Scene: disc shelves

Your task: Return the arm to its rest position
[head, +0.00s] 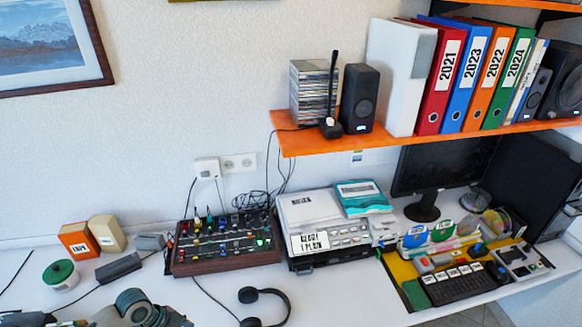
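A grey-teal rounded arm link (135,308), which looks like part of my own arm, shows at the bottom left edge of the head view. It is low in front of the white desk (340,300). No gripper fingers can be made out, and the rest of the arm is cut off by the frame. My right arm and its gripper do not show.
An orange shelf (420,137) holds a stack of disc cases (313,92), a speaker (360,98) and binders. On the desk are a mixer (225,246), a printer-like device (330,225), headphones (265,305), a keyboard (465,285), a monitor (440,165) and a green-lidded jar (60,275).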

